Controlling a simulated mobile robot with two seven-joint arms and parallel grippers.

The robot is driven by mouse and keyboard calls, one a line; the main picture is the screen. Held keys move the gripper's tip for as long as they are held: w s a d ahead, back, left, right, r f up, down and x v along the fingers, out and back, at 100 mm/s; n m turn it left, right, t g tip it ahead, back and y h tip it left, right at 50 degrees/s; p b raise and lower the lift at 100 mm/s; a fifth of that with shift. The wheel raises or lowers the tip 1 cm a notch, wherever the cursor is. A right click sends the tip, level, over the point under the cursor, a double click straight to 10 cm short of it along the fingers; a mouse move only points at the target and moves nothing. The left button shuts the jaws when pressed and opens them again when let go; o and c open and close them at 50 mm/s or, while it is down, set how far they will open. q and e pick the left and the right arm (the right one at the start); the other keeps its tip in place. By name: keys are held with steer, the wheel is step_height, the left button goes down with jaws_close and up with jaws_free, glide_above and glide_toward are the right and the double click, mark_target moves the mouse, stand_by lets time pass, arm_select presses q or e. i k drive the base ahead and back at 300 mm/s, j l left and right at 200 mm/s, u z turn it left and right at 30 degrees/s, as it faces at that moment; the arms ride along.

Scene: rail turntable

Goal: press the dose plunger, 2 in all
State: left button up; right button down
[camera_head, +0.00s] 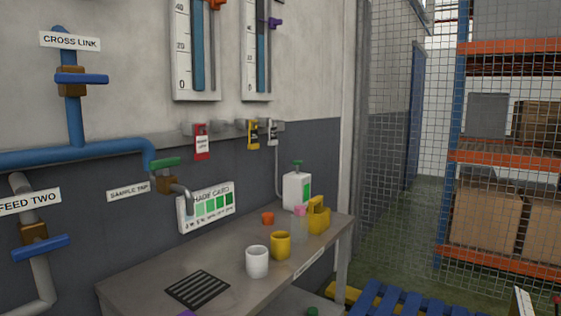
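A white dosing bottle (291,192) with a green label stands at the far end of the bench, by the wall. A green plunger (297,164) sticks up from its top and appears raised. A thin grey tube runs up the wall beside the bottle. Neither of my grippers shows in the head view, so I cannot see how they stand relative to the plunger.
Wire mesh (390,130) stands behind.

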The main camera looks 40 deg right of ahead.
mark_target(297, 162)
steer(key=l+u, duration=0.5)
steer(key=l, duration=1.8)
steer(key=k+l, duration=0.1)
steer(key=l, duration=1.4)
steer(key=k+u, duration=0.05)
